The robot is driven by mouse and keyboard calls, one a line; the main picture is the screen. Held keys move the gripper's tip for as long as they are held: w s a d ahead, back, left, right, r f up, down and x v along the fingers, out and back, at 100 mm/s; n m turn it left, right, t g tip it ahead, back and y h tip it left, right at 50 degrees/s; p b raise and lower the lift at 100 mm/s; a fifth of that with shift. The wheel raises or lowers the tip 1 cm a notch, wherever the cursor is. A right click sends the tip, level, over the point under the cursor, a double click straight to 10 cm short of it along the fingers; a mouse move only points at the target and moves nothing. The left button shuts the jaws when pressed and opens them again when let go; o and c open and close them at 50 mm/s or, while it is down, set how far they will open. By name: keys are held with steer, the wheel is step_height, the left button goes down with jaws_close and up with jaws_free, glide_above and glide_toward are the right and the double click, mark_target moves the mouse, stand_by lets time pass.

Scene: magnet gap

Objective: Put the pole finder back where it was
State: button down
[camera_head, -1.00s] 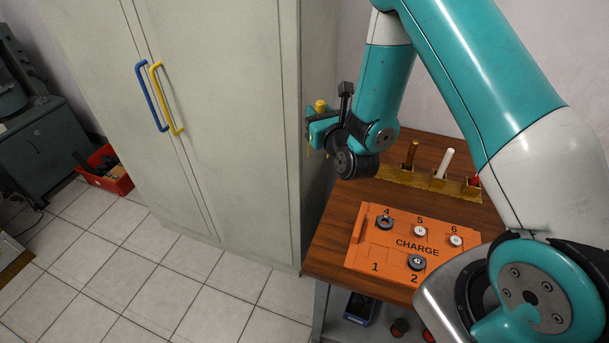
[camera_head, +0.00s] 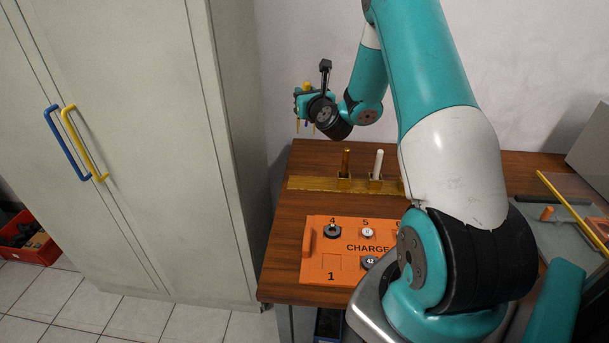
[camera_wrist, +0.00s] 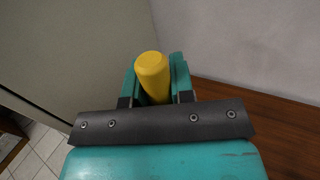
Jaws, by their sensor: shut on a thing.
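My gripper (camera_head: 305,104) is shut on a yellow cylinder, which I take to be the pole finder (camera_head: 307,86). In the wrist view the yellow cylinder (camera_wrist: 153,72) stands between the two teal jaws. My gripper holds it in the air near the back left corner of the bench, above the bench top. A brass-coloured rack (camera_head: 310,184) lies on the bench, holding a brown rod (camera_head: 346,163) and a white rod (camera_head: 378,165). My arm hides the rack's right end.
An orange CHARGE tray (camera_head: 318,240) with numbered places and several round pieces lies in front of the rack on the wooden bench (camera_head: 283,245). A tall grey cabinet (camera_head: 160,180) stands at the left. A wall is behind. The bench's left back part is bare.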

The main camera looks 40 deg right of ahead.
step_height(320, 180, down, 19)
steer(key=b, duration=1)
steer(key=shift+r, duration=0.15)
steer(key=c, duration=1)
jaws_free()
